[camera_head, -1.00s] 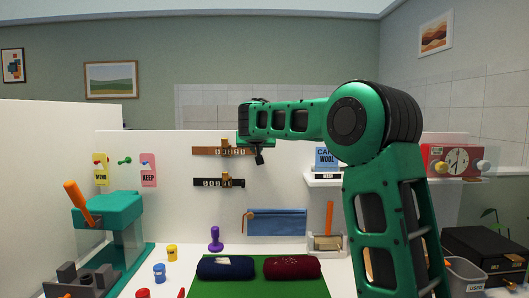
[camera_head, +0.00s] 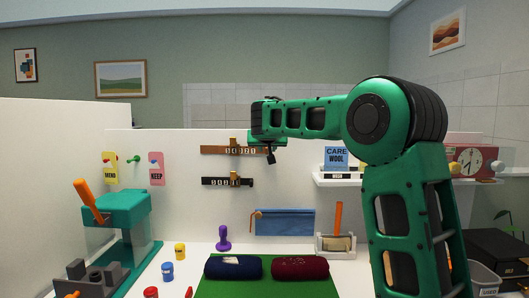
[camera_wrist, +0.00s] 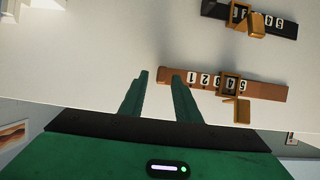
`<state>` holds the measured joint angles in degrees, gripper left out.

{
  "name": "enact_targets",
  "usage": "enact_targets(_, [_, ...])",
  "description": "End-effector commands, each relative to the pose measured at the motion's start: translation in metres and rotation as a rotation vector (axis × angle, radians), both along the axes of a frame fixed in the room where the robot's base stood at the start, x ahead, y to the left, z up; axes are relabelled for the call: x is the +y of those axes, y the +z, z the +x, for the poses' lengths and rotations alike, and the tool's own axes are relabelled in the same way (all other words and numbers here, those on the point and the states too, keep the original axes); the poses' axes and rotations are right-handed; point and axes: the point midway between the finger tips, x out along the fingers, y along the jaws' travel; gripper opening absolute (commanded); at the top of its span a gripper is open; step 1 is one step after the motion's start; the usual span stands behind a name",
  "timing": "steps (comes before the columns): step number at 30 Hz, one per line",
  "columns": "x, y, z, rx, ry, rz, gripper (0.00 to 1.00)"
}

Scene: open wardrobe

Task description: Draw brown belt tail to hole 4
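The brown belt (camera_head: 216,150) is a flat strip mounted level on the white panel, with white number plates and a gold buckle (camera_head: 233,147) around it. In the wrist view the brown belt (camera_wrist: 270,91) appears upside down, with the buckle (camera_wrist: 231,86) around plates that look like 4 and 5. My gripper (camera_head: 270,158) is at the belt's right end in the head view. In the wrist view my gripper (camera_wrist: 160,75) is open, its two fingers apart near the belt's end.
A black belt (camera_head: 209,181) with its own gold buckle is mounted below. A blue pouch (camera_head: 285,222) hangs lower on the panel. A shelf (camera_head: 350,181) with a care sign stands to the right. Rolled fabrics (camera_head: 232,268) lie on a green mat (camera_head: 265,290).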

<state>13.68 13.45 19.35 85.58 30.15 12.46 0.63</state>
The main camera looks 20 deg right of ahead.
Motion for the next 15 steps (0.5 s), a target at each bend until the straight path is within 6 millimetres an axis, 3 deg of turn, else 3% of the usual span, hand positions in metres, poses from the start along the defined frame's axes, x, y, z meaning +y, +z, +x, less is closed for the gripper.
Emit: enact_targets(15, [0.034, 0.034, -0.070, -0.002, 0.000, -0.001, 0.30])
